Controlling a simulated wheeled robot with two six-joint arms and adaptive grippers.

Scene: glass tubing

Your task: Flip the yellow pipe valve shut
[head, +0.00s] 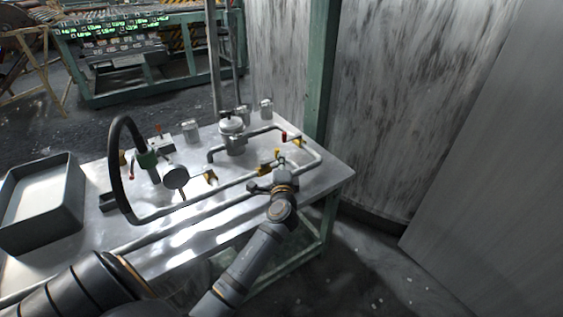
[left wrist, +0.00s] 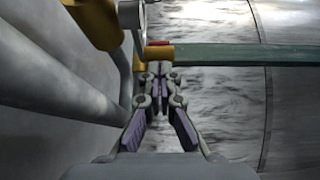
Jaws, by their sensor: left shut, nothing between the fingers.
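The yellow pipe valve (head: 264,169) sits on the front pipe at the right part of the metal table, with a small yellow handle (head: 277,153) standing up from it. My left gripper (head: 284,170) is just right of this valve, low over the table, with its fingers shut and empty. In the left wrist view the shut fingers (left wrist: 155,70) point away from the camera, and a large yellow fitting (left wrist: 95,20) is at upper left. I cannot tell whether the fingers touch the valve. My right gripper is not in view.
Pipes (head: 225,187) run along the table (head: 335,175). A red-handled valve (head: 284,136) is behind the gripper. A black hose (head: 116,165), a gauge (head: 176,178) and a grey tray (head: 42,200) are to the left. A green post (head: 321,70) and wall panels stand behind.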

